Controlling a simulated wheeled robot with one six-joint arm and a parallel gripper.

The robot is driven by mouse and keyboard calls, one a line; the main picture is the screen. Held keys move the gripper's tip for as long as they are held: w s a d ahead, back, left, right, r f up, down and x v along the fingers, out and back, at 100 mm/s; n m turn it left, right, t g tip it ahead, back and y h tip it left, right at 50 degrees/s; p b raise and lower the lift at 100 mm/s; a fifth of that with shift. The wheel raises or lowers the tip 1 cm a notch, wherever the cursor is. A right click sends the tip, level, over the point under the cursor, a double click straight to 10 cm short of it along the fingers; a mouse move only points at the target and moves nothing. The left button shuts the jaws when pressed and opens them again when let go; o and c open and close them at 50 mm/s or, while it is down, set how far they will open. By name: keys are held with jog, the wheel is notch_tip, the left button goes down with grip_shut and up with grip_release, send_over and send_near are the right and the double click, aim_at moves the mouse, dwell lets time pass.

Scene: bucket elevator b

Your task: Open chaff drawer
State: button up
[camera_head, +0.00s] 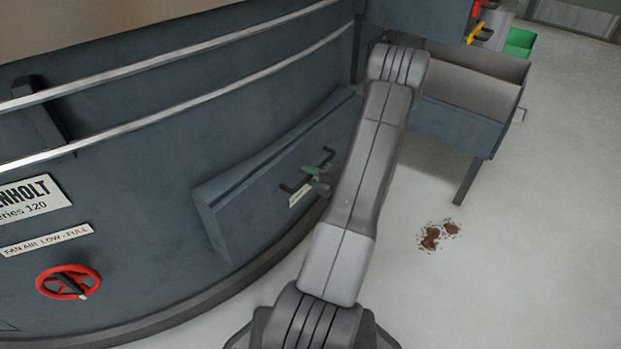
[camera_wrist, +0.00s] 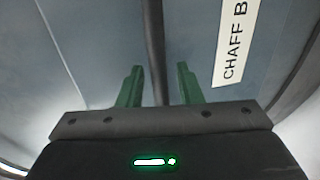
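The chaff drawer (camera_head: 240,215) is a blue-grey box front standing out from the curved machine wall. It carries a black bar handle (camera_head: 291,188) and a white label, which reads "CHAFF B" in the wrist view (camera_wrist: 236,42) before it is cut off. My gripper (camera_head: 313,176) is at the handle, partly hidden by my arm in the head view. In the wrist view, its two green fingers (camera_wrist: 158,88) are apart, with the dark handle bar (camera_wrist: 154,50) running between them. Gaps show on both sides of the bar.
A red handwheel (camera_head: 68,282) and metal rails (camera_head: 190,98) are on the machine wall at left. An open grey trough on legs (camera_head: 465,85) stands right of my arm. Brown debris (camera_head: 436,235) lies on otherwise clear floor at right.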

grip_shut()
